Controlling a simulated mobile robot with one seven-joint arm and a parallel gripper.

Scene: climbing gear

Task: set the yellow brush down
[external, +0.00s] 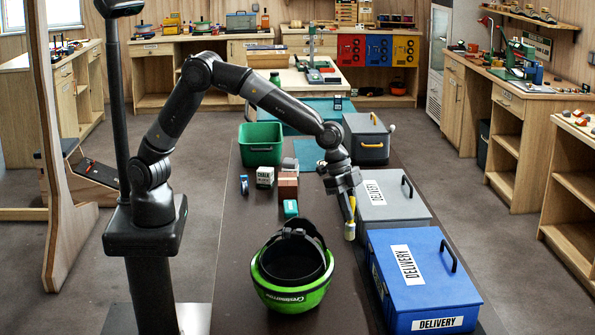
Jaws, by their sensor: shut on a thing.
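My gripper (346,204) is above the long dark table (233,246), near its right side. It is shut on the yellow brush (350,230), which hangs below the fingers, roughly upright, with its yellow part at the lower end. The brush is to the left of the grey delivery box and behind and right of the green helmet. I cannot tell whether its lower end touches the table.
A green helmet (290,291) lies upturned at the front. Blue (425,282) and grey (397,202) delivery boxes line the right. A green bin (261,139), chalk box (265,176) and brown blocks (288,187) stand farther back. The table's front left is clear.

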